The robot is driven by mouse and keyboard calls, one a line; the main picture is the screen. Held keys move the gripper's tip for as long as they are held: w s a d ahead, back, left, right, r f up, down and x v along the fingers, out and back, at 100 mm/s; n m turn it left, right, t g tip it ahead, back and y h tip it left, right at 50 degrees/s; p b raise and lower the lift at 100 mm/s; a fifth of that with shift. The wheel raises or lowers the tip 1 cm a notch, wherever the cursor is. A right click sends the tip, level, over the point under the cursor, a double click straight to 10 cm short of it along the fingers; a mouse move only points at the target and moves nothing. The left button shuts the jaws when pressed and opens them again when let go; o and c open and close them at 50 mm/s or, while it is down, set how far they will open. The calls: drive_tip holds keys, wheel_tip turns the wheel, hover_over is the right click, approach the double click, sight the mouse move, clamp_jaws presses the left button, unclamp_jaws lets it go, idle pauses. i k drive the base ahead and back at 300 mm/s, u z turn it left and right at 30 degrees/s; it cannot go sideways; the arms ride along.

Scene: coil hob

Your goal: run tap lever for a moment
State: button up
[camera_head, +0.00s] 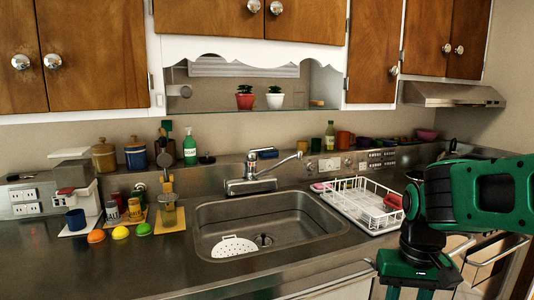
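The chrome tap (252,183) stands on the steel ledge behind the sink, at the middle of the head view. Its spout (284,162) reaches up and to the right. The tap lever (252,159) seems to be the upright part on top of the body; it is small and hard to make out. I see no water stream. My gripper (418,285) hangs low at the right front, well apart from the tap, below my green arm. Its lower end is cut off by the bottom edge, so its fingertips are hidden.
The sink (215,220) holds a white perforated disc (234,247). A white dish rack (355,203) stands right of it, between my arm and the tap. A green bottle (190,147) and cups stand at the left. A shelf with potted plants hangs above the tap.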

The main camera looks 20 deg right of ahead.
sight(271, 148)
drive_tip(key=u, duration=0.05)
drive_tip(key=i, duration=1)
drive_tip(key=z, duration=0.05)
